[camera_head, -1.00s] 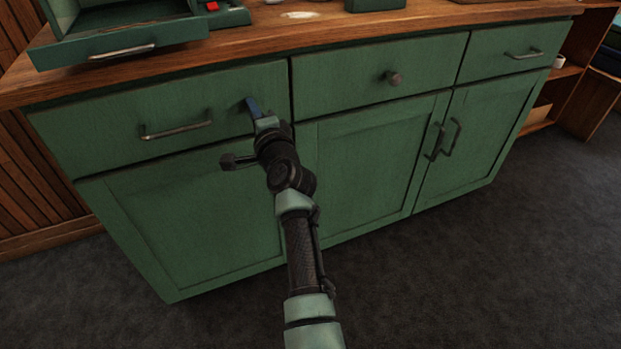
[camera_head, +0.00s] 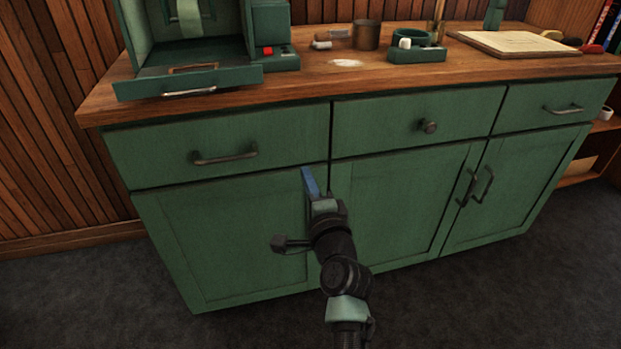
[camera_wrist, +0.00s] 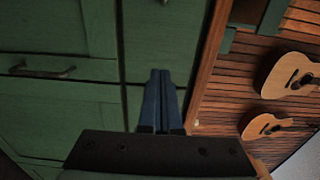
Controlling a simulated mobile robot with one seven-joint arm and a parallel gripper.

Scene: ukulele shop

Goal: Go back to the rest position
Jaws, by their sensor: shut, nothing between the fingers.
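My gripper (camera_head: 309,183) is in front of the green cabinet (camera_head: 240,235), below the worktop edge, near the gap between the left and middle drawers. Its blue fingers also show in the wrist view (camera_wrist: 161,100), side by side and closed together with nothing between them. My arm reaches up from the bottom of the head view. I cannot tell the exact gap between fingertips and cabinet front.
The wooden worktop (camera_head: 420,75) carries a green box with an open drawer (camera_head: 190,82), a brown cup (camera_head: 367,35) and a clipboard (camera_head: 514,43). Bar handles (camera_head: 225,156) and a knob (camera_head: 428,126) stick out. Dark carpet (camera_head: 120,295) is clear. Ukuleles (camera_wrist: 290,76) hang on the wall.

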